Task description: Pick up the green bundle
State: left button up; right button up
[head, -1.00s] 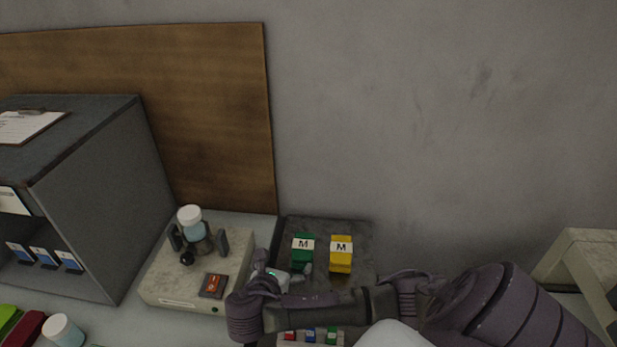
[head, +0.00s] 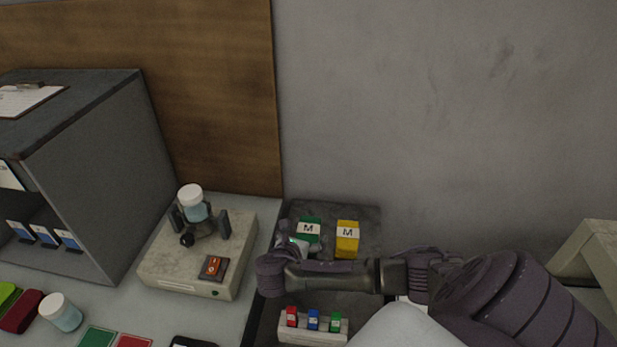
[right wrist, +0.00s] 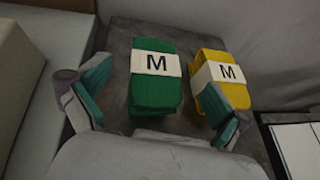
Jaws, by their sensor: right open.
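The green bundle (head: 309,231) has a white band marked M and stands on a dark grey tray at the back, left of the yellow bundle (head: 347,240). In the right wrist view the green bundle (right wrist: 155,82) lies ahead, between the two fingers of my right gripper (right wrist: 160,112), and the yellow bundle (right wrist: 217,80) is close to the right finger. My right gripper (head: 300,241) is open and sits at the near side of the green bundle, partly covering it in the head view. My left gripper is not in view.
A beige device (head: 180,276) holding a white-capped jar (head: 193,202) stands left of the tray (head: 362,213). A small rack (head: 310,335) with red, blue and green pieces is in front. A grey shelf unit (head: 95,160) stands further left.

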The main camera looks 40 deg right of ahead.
aim_at(307, 230)
jog(key=x, duration=0.5)
jog(key=shift+w+a+f+p, duration=0.15)
jog(key=shift+w+a+p, duration=0.05)
jog(key=shift+w+p, duration=0.1)
jog(key=c, duration=1.4)
